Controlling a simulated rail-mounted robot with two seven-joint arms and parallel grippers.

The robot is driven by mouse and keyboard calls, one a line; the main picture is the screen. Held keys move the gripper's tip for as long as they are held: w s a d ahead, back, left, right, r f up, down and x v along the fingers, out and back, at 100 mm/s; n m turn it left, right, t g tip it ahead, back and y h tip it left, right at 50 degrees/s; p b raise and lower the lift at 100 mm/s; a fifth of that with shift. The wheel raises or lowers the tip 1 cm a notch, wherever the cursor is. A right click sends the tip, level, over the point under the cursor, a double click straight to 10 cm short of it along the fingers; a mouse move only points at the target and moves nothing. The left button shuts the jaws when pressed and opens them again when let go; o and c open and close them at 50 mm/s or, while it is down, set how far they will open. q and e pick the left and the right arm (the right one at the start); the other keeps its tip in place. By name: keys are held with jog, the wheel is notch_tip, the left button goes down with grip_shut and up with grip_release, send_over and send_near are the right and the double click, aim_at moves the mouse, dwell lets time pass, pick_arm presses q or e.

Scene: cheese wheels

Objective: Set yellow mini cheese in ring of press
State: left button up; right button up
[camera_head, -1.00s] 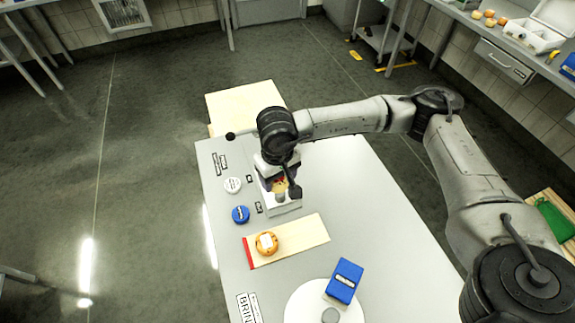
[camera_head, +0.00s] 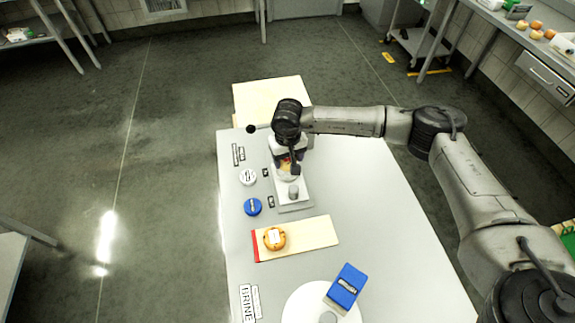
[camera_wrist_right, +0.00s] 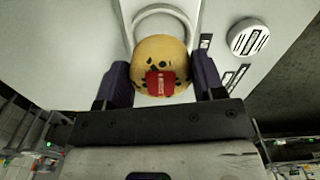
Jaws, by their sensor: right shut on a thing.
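My right gripper (camera_wrist_right: 160,85) is shut on the yellow mini cheese (camera_wrist_right: 148,52), a round wheel with dark specks and a red label. In the head view the cheese (camera_head: 284,164) shows small below my wrist, at the far end of the press (camera_head: 297,207). The press has a pale base with a grey cylinder on it. In the wrist view a white ring (camera_wrist_right: 166,11) shows just beyond the cheese, which partly covers it. I cannot tell the cheese's height above the press. My left gripper is not in view.
An orange cheese (camera_head: 275,238) sits on a board (camera_head: 312,235) nearer me. The table's right side (camera_head: 390,235) is clear.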

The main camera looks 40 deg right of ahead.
aim_at(288, 166)
jog(key=shift+w+f, duration=0.1)
jog(key=shift+f, duration=2)
jog(key=shift+f, duration=0.1)
jog(key=o, duration=1)
jog(key=shift+o, duration=0.2)
notch_tip(288, 166, up, 12)
jog(key=shift+r, duration=0.15)
jog(key=shift+p, duration=0.3)
